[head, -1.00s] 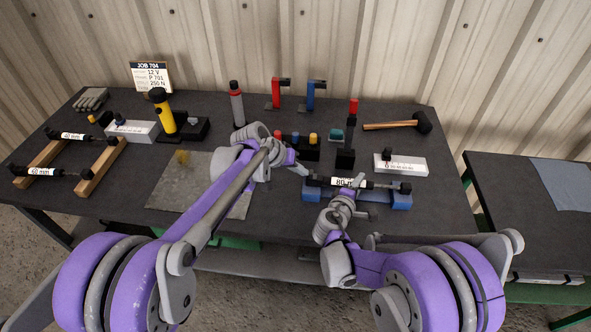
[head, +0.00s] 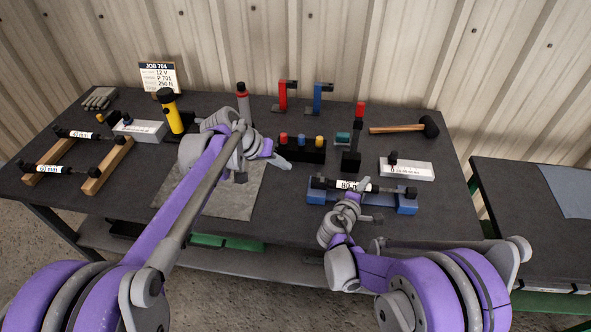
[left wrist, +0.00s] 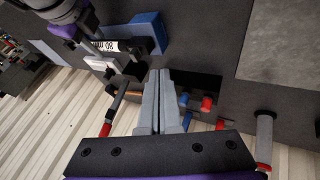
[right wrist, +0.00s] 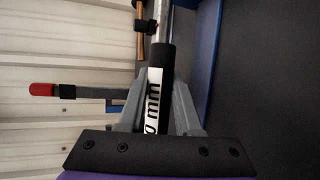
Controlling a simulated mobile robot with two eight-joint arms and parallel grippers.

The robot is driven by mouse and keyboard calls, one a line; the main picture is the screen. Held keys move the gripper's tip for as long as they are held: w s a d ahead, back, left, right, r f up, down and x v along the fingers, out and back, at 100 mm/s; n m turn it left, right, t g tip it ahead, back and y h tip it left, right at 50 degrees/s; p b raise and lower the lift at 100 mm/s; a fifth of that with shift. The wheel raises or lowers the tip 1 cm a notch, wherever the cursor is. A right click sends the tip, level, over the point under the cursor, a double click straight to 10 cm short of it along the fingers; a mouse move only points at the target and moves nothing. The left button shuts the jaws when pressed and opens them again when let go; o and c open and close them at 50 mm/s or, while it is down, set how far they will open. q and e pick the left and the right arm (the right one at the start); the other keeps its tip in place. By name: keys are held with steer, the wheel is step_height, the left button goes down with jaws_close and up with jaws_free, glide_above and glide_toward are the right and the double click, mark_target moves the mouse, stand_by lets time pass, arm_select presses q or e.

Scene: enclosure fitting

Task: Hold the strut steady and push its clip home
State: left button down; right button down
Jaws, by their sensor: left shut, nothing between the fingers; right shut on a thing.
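The strut (head: 384,189), with a black body, a white label and black ends, lies along the blue cradle (head: 323,196) at the front right of the bench. My right gripper (head: 362,187) is shut on it around the label; the right wrist view shows the strut (right wrist: 154,88) between the two fingers. My left gripper (head: 283,163) is shut and empty, above the bench to the left of the strut and apart from it. Its closed fingers (left wrist: 160,75) also show in the left wrist view.
A black block with coloured buttons (head: 290,152) stands behind my left gripper. A black stand with a red top (head: 352,155) and a white labelled block (head: 407,169) stand behind the strut. A mallet (head: 402,129) lies farther back. Two struts rest on wooden rails (head: 110,165) at the left.

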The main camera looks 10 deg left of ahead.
arm_select(q)
steer(key=shift+v, duration=1.65)
arm_select(e)
steer(key=c, duration=0.5)
jaws_free()
